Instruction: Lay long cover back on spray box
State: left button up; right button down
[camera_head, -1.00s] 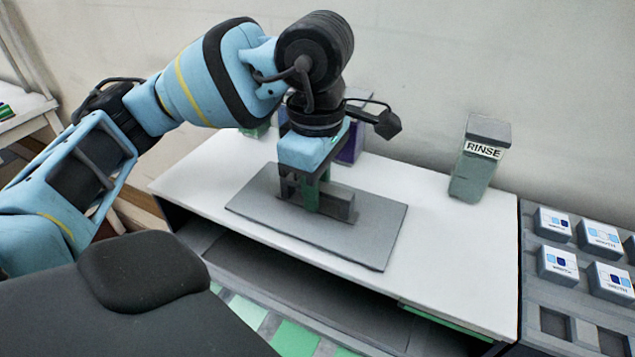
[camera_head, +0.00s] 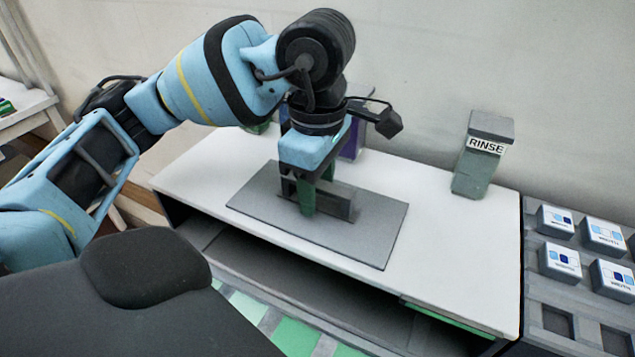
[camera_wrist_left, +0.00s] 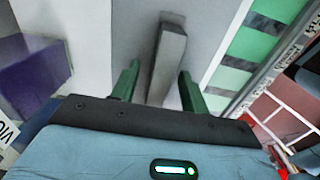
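The long cover (camera_head: 365,225) is a flat grey plate with an upright bar handle (camera_head: 340,201). It lies flat on the white top of the bench-like box (camera_head: 450,240); whether it seats over an opening is hidden beneath it. My left gripper (camera_head: 317,188) points down at the handle, with one green finger in front of the bar and one behind. In the left wrist view the handle (camera_wrist_left: 168,58) stands between the two spread fingers (camera_wrist_left: 159,75), with gaps showing on both sides. My right gripper is not in view.
A grey-green RINSE container (camera_head: 482,160) stands at the back right of the white top. A purple block (camera_wrist_left: 35,78) is behind my gripper. A grey rack (camera_head: 545,290) with several white-topped boxes is at the right. The front right of the top is clear.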

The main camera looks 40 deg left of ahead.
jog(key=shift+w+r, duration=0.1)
pick_arm(q)
notch_tip(320, 180, up, 7)
jog(key=shift+r+p, duration=0.1)
jog(key=shift+p, duration=0.5)
jog(key=shift+r, duration=0.35)
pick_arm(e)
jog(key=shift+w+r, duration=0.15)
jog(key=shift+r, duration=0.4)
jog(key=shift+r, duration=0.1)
